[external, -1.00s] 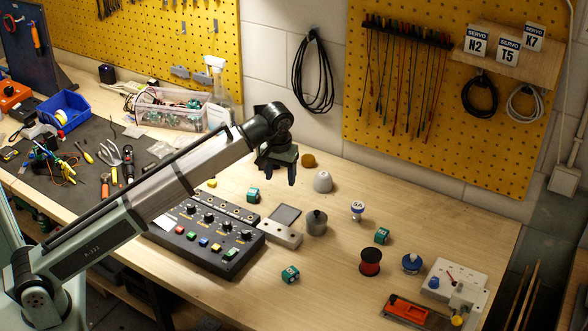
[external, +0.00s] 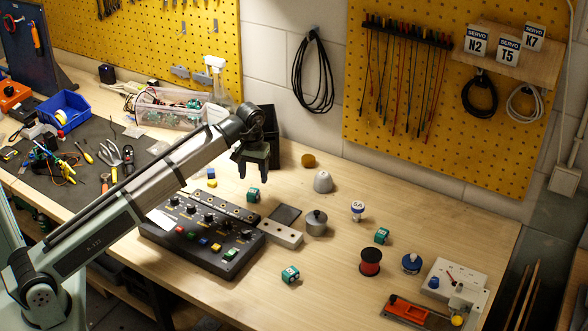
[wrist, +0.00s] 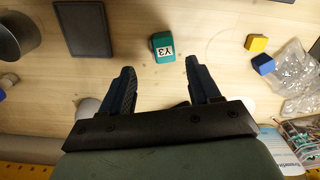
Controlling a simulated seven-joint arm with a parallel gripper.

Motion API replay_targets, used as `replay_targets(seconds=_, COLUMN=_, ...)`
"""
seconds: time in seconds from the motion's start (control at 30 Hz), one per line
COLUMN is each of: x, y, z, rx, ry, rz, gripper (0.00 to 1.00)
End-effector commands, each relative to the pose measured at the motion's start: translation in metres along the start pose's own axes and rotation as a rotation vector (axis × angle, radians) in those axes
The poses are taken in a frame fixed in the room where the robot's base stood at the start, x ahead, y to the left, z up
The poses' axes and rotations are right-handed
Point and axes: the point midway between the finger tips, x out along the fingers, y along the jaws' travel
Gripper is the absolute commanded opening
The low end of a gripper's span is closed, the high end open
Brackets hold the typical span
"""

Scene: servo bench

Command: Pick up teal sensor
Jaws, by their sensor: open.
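Three teal labelled cubes, which may be the sensors, are on the bench. One teal cube (external: 253,195) stands behind the black control box, just below my gripper in the picture. A second teal cube (external: 382,235) is to the right, and a third teal cube (external: 290,274) is near the front. In the wrist view a teal cube (wrist: 163,41) marked "Y3" lies just past the fingertips, roughly between their lines. My gripper (external: 252,174) is open and empty, above the bench; it also shows in the wrist view (wrist: 160,66).
The black control box (external: 205,235) and a grey block (external: 281,235) stand in front. Yellow (wrist: 256,43) and blue (wrist: 263,64) blocks lie beside the cube in the wrist view.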

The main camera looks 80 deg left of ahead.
Motion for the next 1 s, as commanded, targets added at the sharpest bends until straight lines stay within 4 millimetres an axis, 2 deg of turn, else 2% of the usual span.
replay_targets(seconds=0.1, x=0.012, y=0.000, z=0.000, rx=0.000, ry=-0.001, rz=-0.001, gripper=0.62)
replay_targets(seconds=0.43, x=0.025, y=-0.003, z=0.000, rx=-0.001, ry=0.000, rz=0.000, gripper=0.62)
replay_targets(seconds=0.77, x=0.064, y=-0.007, z=0.000, rx=0.000, ry=-0.001, rz=-0.001, gripper=0.62)
replay_targets(seconds=1.0, x=0.068, y=-0.007, z=-0.001, rx=0.000, ry=0.001, rz=0.000, gripper=0.62)
